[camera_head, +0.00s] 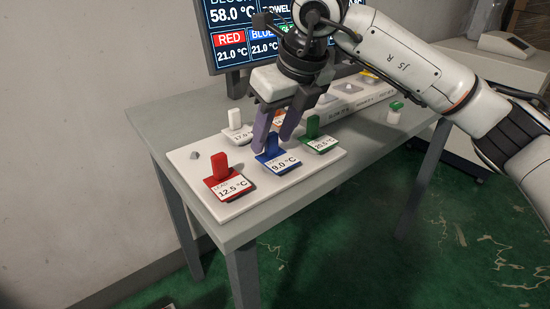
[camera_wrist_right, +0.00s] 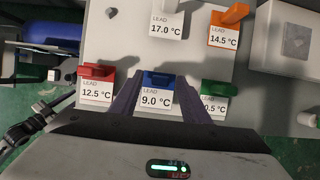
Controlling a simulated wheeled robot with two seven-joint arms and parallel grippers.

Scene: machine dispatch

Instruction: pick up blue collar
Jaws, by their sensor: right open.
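The blue collar (camera_head: 271,146) is an upright blue block on a base labelled "LEAD 9.0 °C", on the white board near the table's front. My right gripper (camera_head: 274,148) is open, its purple fingers pointing down close around the blue collar. In the right wrist view, the blue collar (camera_wrist_right: 158,79) lies between the fingers of the right gripper (camera_wrist_right: 158,92), with one finger on each side. Whether the fingers touch it I cannot tell. My left gripper is not in view.
A red collar (camera_head: 219,163) stands to the left and a green collar (camera_head: 313,127) to the right. A white collar (camera_head: 235,119) and an orange collar (camera_wrist_right: 234,15) stand behind. A monitor (camera_head: 226,58) rises at the back. The white board (camera_head: 204,191) has a bare front-left edge.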

